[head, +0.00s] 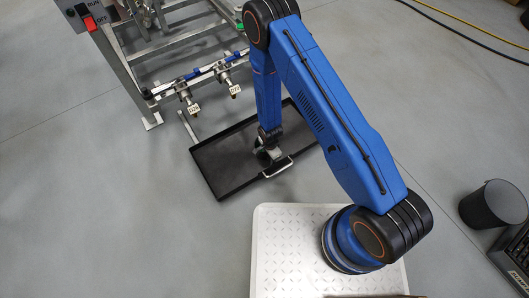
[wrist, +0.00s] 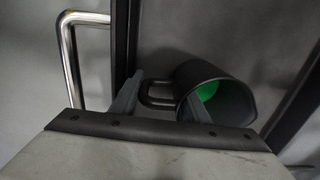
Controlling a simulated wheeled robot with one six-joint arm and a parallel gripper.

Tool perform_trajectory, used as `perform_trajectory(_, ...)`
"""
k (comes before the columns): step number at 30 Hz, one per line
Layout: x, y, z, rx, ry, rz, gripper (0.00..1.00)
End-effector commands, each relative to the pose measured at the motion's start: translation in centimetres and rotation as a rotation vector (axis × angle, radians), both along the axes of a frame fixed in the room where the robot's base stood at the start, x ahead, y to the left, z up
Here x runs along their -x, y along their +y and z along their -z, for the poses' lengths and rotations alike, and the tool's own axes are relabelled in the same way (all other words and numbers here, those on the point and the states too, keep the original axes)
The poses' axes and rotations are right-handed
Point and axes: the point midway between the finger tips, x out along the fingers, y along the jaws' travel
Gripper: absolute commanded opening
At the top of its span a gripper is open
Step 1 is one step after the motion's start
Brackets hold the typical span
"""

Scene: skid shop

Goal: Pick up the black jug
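The black jug (wrist: 222,92) shows in the wrist view, tipped on its side with its mouth toward the camera and a bright green inside. Its handle points left. My gripper (wrist: 160,95) is open, with one finger left of the handle and the other at the right, near the jug's rim. The handle shows between the fingers, with a gap on the left; I cannot tell whether the right finger touches the jug. In the head view my gripper (head: 269,152) is low over the black tray (head: 215,168), and the jug is mostly hidden there.
The tray has a raised rim and a metal handle (wrist: 70,60) near my gripper. A metal frame (head: 150,45) with tagged valves (head: 190,101) stands behind the tray. A dark bin (head: 492,205) is at the right. Grey floor between is clear.

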Motion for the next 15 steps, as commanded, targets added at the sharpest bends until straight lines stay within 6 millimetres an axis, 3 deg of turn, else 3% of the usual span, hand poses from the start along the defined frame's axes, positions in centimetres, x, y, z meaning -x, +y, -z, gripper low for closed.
perform_trajectory(15, 0.01, -0.01, -0.57, 0.001, 0.001, 0.000, 0.10)
